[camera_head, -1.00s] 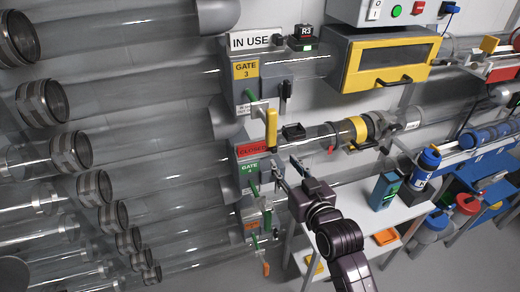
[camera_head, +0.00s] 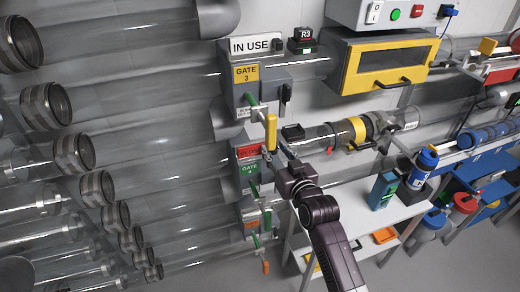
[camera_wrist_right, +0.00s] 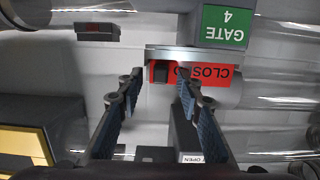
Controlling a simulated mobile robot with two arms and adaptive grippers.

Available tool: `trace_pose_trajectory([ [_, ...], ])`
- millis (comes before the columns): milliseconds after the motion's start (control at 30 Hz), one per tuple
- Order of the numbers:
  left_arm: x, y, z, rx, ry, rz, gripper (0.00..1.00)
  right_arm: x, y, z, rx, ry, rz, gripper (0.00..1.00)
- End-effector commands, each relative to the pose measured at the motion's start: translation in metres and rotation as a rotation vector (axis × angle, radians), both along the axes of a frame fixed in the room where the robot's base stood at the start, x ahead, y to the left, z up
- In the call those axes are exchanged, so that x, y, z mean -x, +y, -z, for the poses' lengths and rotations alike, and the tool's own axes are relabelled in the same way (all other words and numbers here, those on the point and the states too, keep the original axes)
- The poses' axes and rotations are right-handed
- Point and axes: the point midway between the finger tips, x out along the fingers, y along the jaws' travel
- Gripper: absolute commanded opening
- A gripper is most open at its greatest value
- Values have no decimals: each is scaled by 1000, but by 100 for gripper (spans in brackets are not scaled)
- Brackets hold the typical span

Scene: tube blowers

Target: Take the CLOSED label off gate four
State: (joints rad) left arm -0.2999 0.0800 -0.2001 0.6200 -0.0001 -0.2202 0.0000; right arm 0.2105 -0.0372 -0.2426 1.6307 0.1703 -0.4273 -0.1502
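The red CLOSED label (camera_head: 248,151) sits on the gate four box, just above the green GATE 4 plate (camera_head: 250,168). My right gripper (camera_head: 272,159) is at the label's right side in the head view. My left gripper is not in view.
A yellow handle (camera_head: 271,132) hangs just above my right gripper. Gate three (camera_head: 246,73) carries an IN USE sign (camera_head: 256,45) above. A white table (camera_head: 350,217) with a teal box (camera_head: 384,190) stands at the right. Clear tubes fill the left.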

Motion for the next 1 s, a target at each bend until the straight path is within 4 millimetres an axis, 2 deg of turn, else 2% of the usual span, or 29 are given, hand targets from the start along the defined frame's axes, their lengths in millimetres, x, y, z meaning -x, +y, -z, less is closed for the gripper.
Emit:
trace_pose_trajectory([
  [67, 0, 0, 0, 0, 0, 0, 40, 0, 0, 0, 0, 0, 0, 30],
  [333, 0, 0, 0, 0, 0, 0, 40, 0, 0, 0, 0, 1, 0, 0],
  [767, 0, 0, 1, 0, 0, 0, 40, 0, 0, -3, 1, -1, 0, 0],
  [1000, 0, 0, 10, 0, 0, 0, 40, -1, 0, -29, -1, -7, 0, 0],
])
